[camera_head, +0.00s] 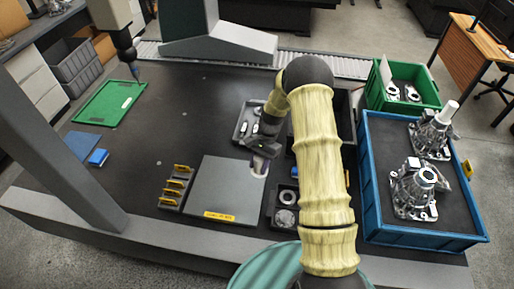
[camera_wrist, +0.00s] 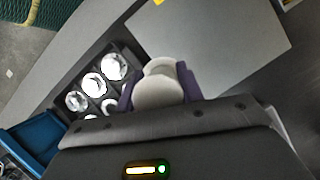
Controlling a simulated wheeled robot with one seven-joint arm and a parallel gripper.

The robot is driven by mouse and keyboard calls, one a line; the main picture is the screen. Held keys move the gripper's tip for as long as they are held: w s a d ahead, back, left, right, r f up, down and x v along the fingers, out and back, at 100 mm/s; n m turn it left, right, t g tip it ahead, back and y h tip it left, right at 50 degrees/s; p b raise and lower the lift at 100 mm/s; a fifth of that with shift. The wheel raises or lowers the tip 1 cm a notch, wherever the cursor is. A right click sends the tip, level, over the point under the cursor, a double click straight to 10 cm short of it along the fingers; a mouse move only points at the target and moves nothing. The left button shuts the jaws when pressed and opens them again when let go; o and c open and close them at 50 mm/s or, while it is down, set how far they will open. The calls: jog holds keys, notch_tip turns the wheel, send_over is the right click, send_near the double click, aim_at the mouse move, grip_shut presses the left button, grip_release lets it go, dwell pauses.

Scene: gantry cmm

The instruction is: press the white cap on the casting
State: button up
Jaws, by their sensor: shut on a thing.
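My gripper (camera_head: 260,162) hangs over the right edge of the grey plate on the dark table. In the wrist view its purple fingers (camera_wrist: 157,90) are shut on a cream-white rounded piece, which looks like the white cap (camera_wrist: 160,93). Two silver castings stand in the blue crate at the right, well apart from my gripper. The front casting (camera_head: 412,193) has a bright round top. The rear casting (camera_head: 432,138) has a white cylinder standing up at its top right. I cannot tell which casting the cap belongs to.
The grey plate (camera_head: 225,188) has a yellow label. A dark tray with round metal parts (camera_wrist: 93,84) lies beside my gripper. The blue crate (camera_head: 400,238) has raised walls. A green crate (camera_head: 376,92) stands behind it. A gantry probe (camera_head: 134,66) hangs above a green mat (camera_head: 108,104).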

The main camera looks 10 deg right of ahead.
jog(key=s+d+r+n+g+h+p, duration=0.1)
jog(key=s+r+n+h+p, duration=0.2)
jog(key=n, duration=0.6)
jog(key=s+p, duration=0.2)
jog(key=p, duration=0.1)
jog(key=shift+d+r+n+g, duration=0.2)
jog(key=shift+r+n+g, duration=0.05)
jog(key=shift+n+g, duration=0.05)
jog(key=shift+a, duration=0.1)
